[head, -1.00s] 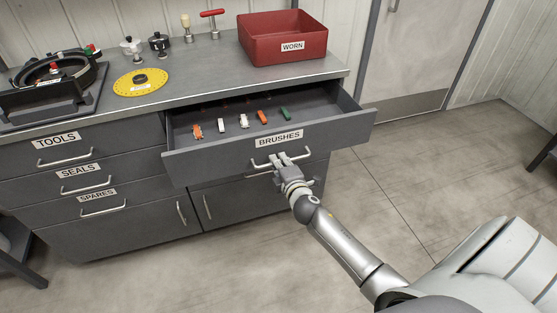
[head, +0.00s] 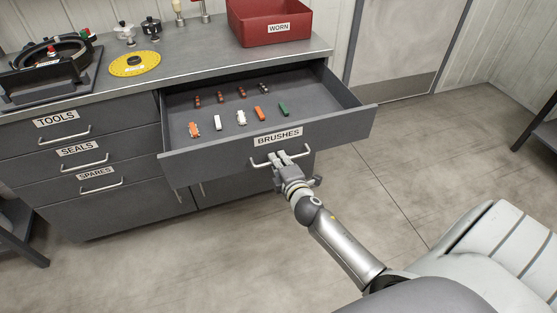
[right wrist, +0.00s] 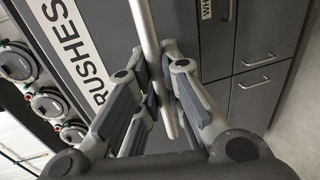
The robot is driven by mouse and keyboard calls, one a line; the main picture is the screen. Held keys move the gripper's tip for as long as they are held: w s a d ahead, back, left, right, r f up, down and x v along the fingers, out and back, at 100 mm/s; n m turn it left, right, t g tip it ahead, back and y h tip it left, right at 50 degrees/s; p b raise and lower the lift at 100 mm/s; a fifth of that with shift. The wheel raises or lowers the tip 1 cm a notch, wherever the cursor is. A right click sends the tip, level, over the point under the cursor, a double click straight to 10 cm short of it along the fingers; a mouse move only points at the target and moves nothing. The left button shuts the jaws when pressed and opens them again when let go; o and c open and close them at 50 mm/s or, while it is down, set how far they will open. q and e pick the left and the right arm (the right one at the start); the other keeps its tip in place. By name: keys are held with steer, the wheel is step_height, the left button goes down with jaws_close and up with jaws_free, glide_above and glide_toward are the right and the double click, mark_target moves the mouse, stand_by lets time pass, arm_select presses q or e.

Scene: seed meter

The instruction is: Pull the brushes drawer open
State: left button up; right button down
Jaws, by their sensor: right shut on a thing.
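The brushes drawer (head: 215,154) is pulled well out of the cabinet in the head view, with its label (head: 278,137) on the front. Orange, white and green brushes lie in a row near its front, with several small dark brown pieces behind them. My right gripper (head: 281,158) is shut on the drawer's bar handle (head: 260,163). In the right wrist view the handle (right wrist: 145,35) runs between the fingers (right wrist: 162,85), beside the sideways BRUSHES label (right wrist: 72,42). My left gripper is not in view.
The worktop (head: 200,70) above carries a red WORN bin (head: 268,22), a yellow disc (head: 134,64) and a dark round housing (head: 50,68). The TOOLS (head: 56,118), SEALS and SPARES drawers at left are shut. Bare floor lies right of the open drawer.

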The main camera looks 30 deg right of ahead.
steer(key=c, duration=1.5)
jaws_free()
steer(key=v, duration=1.2)
